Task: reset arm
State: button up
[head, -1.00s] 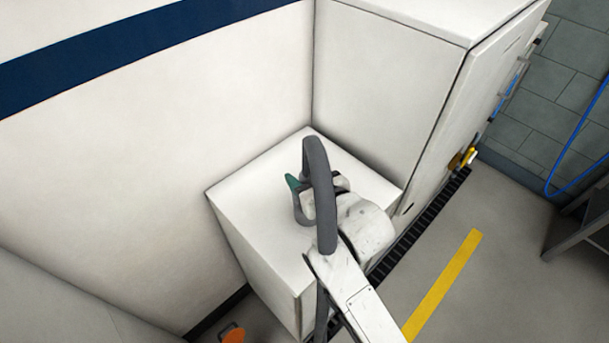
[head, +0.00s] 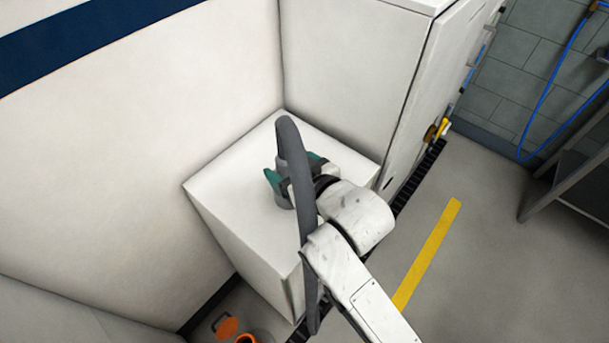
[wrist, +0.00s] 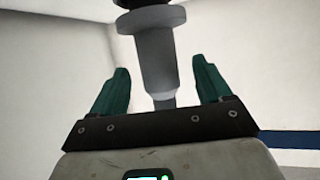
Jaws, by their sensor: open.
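My gripper (head: 294,172) has two green fingers and is over the top of a low white box (head: 232,185). Its fingers stand apart in the wrist view (wrist: 160,70). A grey stepped cylinder (wrist: 157,60) with a dark top shows between and beyond the fingers there. I cannot tell whether it touches them. My arm reaches up from the lower right of the head view, and its thick grey hose hides part of the gripper.
A tall white cabinet (head: 350,75) stands behind the box, against the white wall (head: 130,150). Orange items (head: 228,326) lie on the floor at lower left. A yellow floor stripe (head: 428,255) and open floor are to the right, with a dark metal table (head: 570,190) beyond.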

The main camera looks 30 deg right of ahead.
jog(key=v, duration=0.6)
jog(key=shift+s+r, duration=0.2)
jog(key=shift+s, duration=0.2)
jog(key=s+d+f+g, duration=0.3)
jog(key=s+f+g, duration=0.3)
jog(key=s+f, duration=0.3)
jog(key=s+d+f+m+g+h, duration=0.1)
jog(key=s+d+f+g, duration=0.3)
jog(key=s+f, duration=0.6)
jog(key=shift+s+d+f+g, duration=0.2)
jog(key=shift+s+g, duration=0.9)
jog(key=shift+g, duration=0.1)
